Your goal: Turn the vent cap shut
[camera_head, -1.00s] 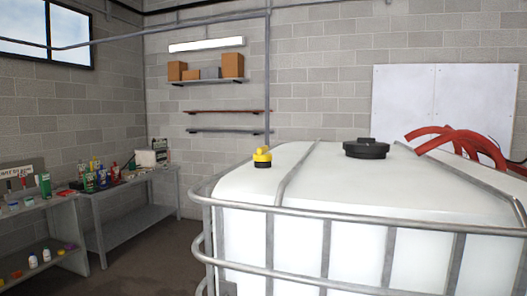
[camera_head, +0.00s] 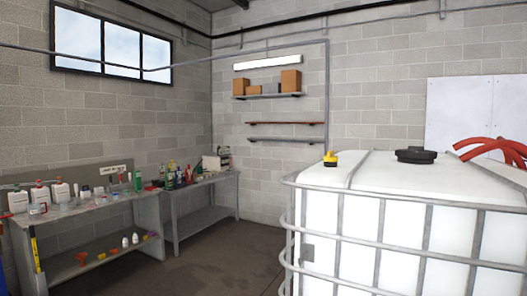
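A large white tank (camera_head: 400,184) in a grey tube cage stands at the right. A small cap with a yellow top and a black base (camera_head: 330,159) sits on top of the tank near its left edge. A wide black lid (camera_head: 416,156) sits farther right on the tank top. I cannot tell which of the two is the vent cap, nor how far either is turned. My gripper is not in view.
Cage bars (camera_head: 410,201) surround the tank. Red hoses (camera_head: 490,148) lie at its far right. Benches with bottles and tools (camera_head: 90,213) line the left wall. Shelves with boxes (camera_head: 268,96) hang on the back wall. The floor (camera_head: 225,262) between benches and tank is clear.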

